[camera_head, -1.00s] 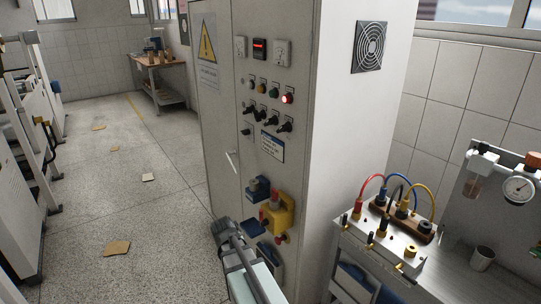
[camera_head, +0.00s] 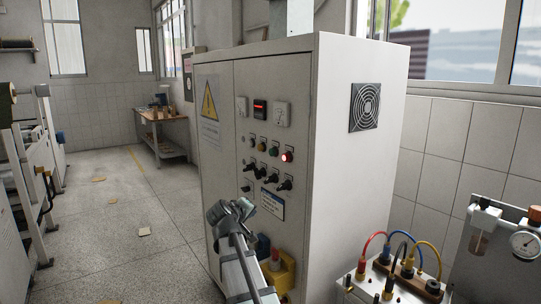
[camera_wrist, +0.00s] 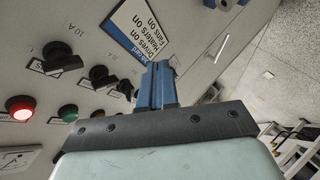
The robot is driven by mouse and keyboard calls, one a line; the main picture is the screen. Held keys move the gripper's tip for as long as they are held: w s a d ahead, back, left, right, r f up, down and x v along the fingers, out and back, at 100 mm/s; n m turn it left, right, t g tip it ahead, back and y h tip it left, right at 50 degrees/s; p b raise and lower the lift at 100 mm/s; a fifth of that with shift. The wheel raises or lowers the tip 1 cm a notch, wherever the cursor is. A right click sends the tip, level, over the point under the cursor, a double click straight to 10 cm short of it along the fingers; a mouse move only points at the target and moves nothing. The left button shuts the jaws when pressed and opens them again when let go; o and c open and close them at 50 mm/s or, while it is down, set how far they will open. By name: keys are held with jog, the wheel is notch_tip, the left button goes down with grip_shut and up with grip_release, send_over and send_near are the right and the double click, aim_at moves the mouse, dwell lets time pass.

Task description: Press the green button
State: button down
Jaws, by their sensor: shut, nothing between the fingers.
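The green button (camera_head: 274,151) is on the front panel of the grey cabinet, in a row just left of the lit red button (camera_head: 287,156). In the wrist view the green button (camera_wrist: 67,112) is at the left, between the red button and a yellow-orange one (camera_wrist: 97,114). My gripper (camera_head: 240,208) is in front of the cabinet, below and left of the buttons in the head view. In the wrist view its blue fingers (camera_wrist: 158,70) are together and empty, pointing toward the area by the dark knobs and the label, apart from the green button.
Dark rotary knobs (camera_head: 269,176) sit below the buttons, with a white-and-blue label (camera_head: 271,204) under them. A yellow box (camera_head: 282,272) juts from the cabinet lower down. A bench with cabled terminals (camera_head: 395,285) stands at right. Open floor (camera_head: 140,205) lies left.

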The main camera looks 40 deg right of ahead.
aim_at(272, 152)
jog(key=w+r+n+t+h, duration=0.2)
jog(key=r+n+t, duration=0.1)
jog(key=r+n, duration=0.4)
jog(key=w+r+n+t+h, duration=0.2)
jog(key=w+r+n+t, duration=0.1)
jog(key=r+n, duration=0.4)
notch_tip(272, 152, up, 3)
jog(key=shift+a+t, duration=0.25)
jog(key=shift+t, duration=0.25)
jog(key=d, duration=0.9)
jog(key=shift+d, duration=0.15)
dwell(1.5)
jog(key=shift+d, duration=0.2)
